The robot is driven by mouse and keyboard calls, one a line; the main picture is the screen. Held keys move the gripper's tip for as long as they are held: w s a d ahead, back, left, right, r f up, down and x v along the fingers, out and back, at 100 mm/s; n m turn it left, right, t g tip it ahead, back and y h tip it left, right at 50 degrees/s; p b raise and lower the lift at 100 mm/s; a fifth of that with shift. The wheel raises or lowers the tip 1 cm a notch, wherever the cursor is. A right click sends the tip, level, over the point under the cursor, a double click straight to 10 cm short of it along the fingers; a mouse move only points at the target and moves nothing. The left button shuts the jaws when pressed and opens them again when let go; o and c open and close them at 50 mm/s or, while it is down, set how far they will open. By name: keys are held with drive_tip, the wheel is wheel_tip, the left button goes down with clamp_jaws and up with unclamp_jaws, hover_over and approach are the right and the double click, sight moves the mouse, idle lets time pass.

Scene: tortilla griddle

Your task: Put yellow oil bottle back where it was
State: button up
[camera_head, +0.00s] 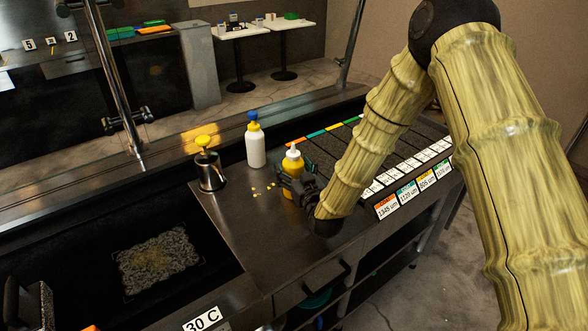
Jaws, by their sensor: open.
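The yellow oil bottle (292,164), with a white cap and nozzle, stands upright on the steel counter (240,230). My gripper (291,184) is at the bottle's lower body, reaching in from the right. Its dark jaws are open and overlap the bottle in the picture. The bottle's base is partly hidden by the gripper. I cannot tell whether a finger touches it.
A white bottle with a blue cap (255,143) stands behind and left. A metal container with a yellow top (209,168) is further left. Small yellow bits (257,194) lie between. Labelled compartments (398,196) lie right; a dark griddle (95,285) lies left.

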drive_tip(key=shift+s+d, duration=0.1)
drive_tip(key=shift+s, duration=0.15)
drive_tip(key=b+v, duration=0.3)
drive_tip(key=v, duration=0.8)
drive_tip(key=shift+s, duration=0.2)
drive_tip(key=shift+d+r, duration=0.1)
drive_tip(key=shift+d, duration=0.05)
